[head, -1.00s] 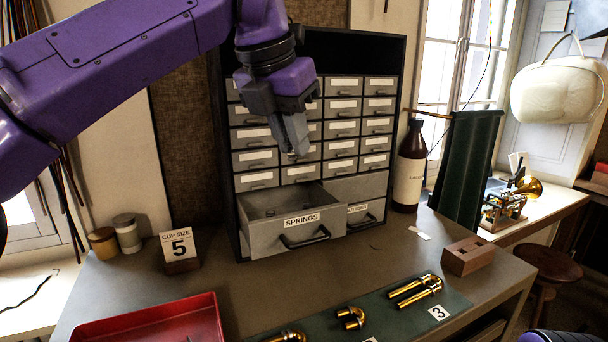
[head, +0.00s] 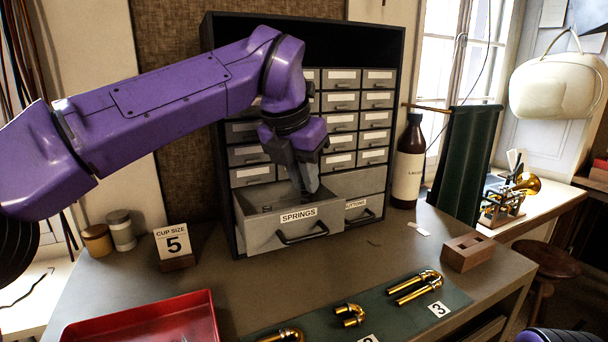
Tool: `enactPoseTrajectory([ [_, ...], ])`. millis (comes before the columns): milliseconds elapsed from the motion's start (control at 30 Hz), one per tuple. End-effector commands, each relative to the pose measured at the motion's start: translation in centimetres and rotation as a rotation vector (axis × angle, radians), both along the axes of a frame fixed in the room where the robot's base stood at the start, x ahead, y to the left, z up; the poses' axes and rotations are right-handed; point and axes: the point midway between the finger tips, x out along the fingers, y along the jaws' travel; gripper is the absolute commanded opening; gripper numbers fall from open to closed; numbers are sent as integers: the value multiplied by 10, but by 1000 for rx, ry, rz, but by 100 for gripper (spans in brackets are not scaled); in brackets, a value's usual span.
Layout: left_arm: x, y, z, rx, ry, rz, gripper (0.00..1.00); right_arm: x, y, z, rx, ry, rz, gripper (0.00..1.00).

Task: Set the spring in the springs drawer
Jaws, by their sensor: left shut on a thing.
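The springs drawer (head: 292,233) is a grey drawer labelled SPRINGS, pulled open at the bottom left of the cabinet. Small dark bits lie on its floor. My left gripper (head: 307,192) points down, with its fingertips over the right part of the open drawer, about level with its rim. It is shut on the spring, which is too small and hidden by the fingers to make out. My right gripper is out of view.
The dark cabinet (head: 227,215) has rows of small labelled drawers and a shut drawer beside the springs drawer. A brown bottle (head: 410,165) stands to its right. A red tray (head: 140,322), a wooden block (head: 468,252) and brass tubes (head: 415,287) lie in front.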

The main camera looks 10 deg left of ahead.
Motion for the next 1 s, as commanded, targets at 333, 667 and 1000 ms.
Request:
enactPoseTrajectory([
  [333, 0, 0, -4, 1, 0, 0, 41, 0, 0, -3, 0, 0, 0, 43],
  [667, 0, 0, 4, 0, -1, -1, 41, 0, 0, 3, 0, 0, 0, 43],
  [1000, -26, 11, 79, -1, -5, 2, 41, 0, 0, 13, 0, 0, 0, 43],
])
